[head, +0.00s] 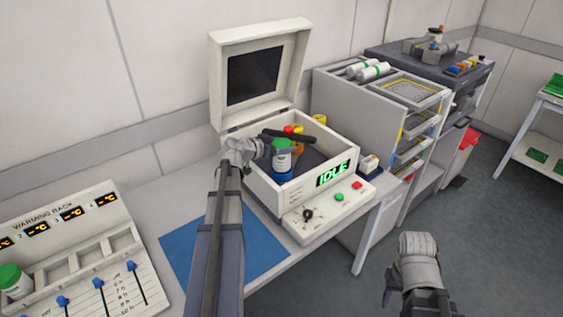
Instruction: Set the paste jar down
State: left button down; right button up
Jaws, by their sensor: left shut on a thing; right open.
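The paste jar (282,163), blue with a green lid and a white label band, is upright in my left gripper (266,148). The gripper is shut on it from the left. The jar is in or just above the open white machine (262,192) whose green display reads IDLE. I cannot tell whether its base touches the floor inside. The machine's lid (256,75) stands raised at the back. My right gripper (418,243) is open and empty, low at the right, away from the machine; its fingertips are hard to make out.
A black bar (288,136) and red and yellow parts lie beside the jar. A warming rack (75,240) at left holds another green-lidded jar (14,282). A blue mat (262,245) lies bare in front. Shelving (340,95) stands to the right.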

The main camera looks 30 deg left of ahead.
pick_arm(q)
notch_tip(320, 180, down, 4)
jog(key=b, duration=0.3)
jog(key=shift+b, duration=0.4)
jog(key=shift+r, duration=0.2)
jog(key=shift+f, duration=0.1)
grip_release()
